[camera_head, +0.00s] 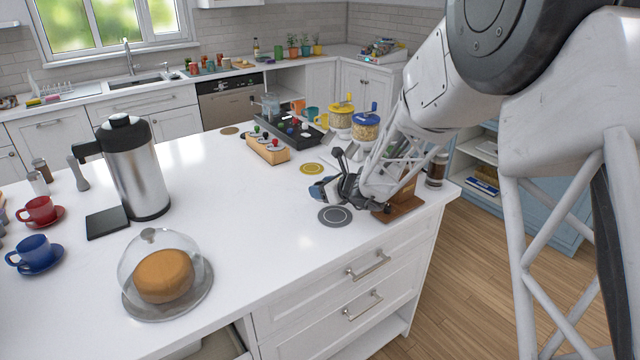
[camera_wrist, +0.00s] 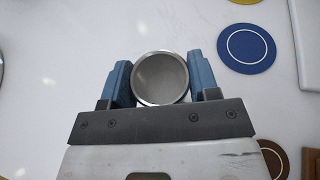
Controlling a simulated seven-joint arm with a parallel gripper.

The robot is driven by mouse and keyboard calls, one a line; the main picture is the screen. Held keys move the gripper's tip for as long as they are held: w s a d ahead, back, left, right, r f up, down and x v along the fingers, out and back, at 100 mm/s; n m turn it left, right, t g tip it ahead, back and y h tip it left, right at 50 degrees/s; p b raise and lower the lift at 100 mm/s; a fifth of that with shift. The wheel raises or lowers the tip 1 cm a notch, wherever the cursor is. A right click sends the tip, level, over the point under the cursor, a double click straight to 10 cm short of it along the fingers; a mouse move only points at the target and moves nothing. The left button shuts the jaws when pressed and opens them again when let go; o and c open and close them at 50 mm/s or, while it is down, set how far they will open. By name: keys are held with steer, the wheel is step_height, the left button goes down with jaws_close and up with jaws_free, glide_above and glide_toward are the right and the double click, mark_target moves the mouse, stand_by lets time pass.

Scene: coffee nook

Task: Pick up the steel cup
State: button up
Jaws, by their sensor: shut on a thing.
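The steel cup (camera_wrist: 161,80) shows in the wrist view from above, a round open metal cup with a bright rim and an empty grey inside. My gripper (camera_wrist: 161,82) is shut on it, with one blue finger against each side. In the head view my gripper (camera_head: 325,188) is low over the counter's right part, near its front edge. There the cup is mostly hidden by the gripper, and I cannot tell whether it touches the counter.
Near the gripper are a dark round coaster (camera_head: 335,216), a yellow coaster (camera_head: 312,168) and a blue coaster (camera_wrist: 246,48). A glass-domed cake (camera_head: 164,276) and steel jug (camera_head: 140,175) stand left. Counter between is clear.

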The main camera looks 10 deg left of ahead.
steer(key=s+d, duration=0.1)
steer(key=s, duration=0.2)
steer(key=s+d, duration=0.1)
steer(key=s, duration=0.2)
steer(key=s+d+r, duration=0.1)
steer(key=s+d, duration=0.1)
steer(key=s, duration=0.2)
steer(key=shift+s, duration=0.1)
stand_by(0.6)
